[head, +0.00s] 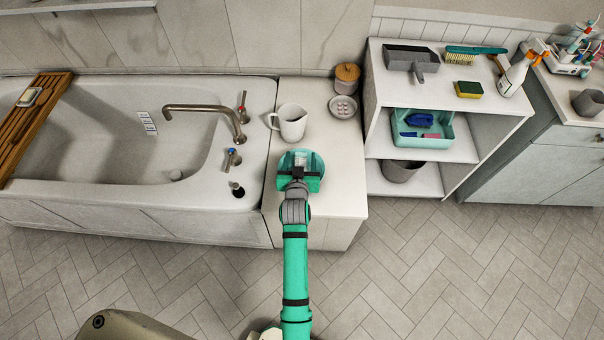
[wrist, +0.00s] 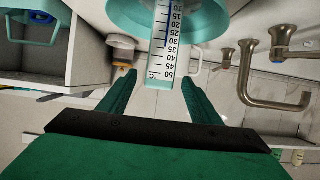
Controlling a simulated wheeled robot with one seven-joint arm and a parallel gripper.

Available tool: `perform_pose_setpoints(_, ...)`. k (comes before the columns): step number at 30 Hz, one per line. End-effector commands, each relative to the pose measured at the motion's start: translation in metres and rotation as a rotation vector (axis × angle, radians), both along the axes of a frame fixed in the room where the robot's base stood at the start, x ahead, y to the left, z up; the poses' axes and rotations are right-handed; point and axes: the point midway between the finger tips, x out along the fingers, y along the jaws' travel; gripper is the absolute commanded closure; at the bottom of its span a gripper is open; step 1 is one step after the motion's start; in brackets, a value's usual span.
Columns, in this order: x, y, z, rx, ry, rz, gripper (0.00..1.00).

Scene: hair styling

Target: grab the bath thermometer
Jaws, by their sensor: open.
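The bath thermometer (wrist: 163,45) has a white scale strip with black numbers and a teal rounded body. In the wrist view it is at the top middle, with the end of its scale between the tips of my gripper (wrist: 159,78). A gap shows on the left of the strip; contact on the right is hard to judge. In the head view the thermometer (head: 314,160) shows as a teal round shape over the front of the white counter. My gripper (head: 299,178) is open there and partly hides it.
A white pitcher (head: 291,124) stands close behind the thermometer on the counter (head: 335,185). A wooden-lidded jar (head: 347,78) and a small round dish (head: 343,107) are farther back. The bathtub (head: 258,170) with its tap (head: 205,109) lies left; an open shelf (head: 470,145) stands right.

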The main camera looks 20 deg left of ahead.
Motion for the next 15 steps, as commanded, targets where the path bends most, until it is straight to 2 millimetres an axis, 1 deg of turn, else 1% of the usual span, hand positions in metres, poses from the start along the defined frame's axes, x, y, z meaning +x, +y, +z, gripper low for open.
perform_pose_setpoints(1,0.005,0.002,-0.002,0.000,0.000,0.000,0.42)
perform_pose_setpoints(8,0.018,0.001,-0.009,0.000,0.000,-0.005,0.42)
perform_pose_setpoints(15,0.046,0.008,-0.025,0.001,0.000,-0.008,0.42)
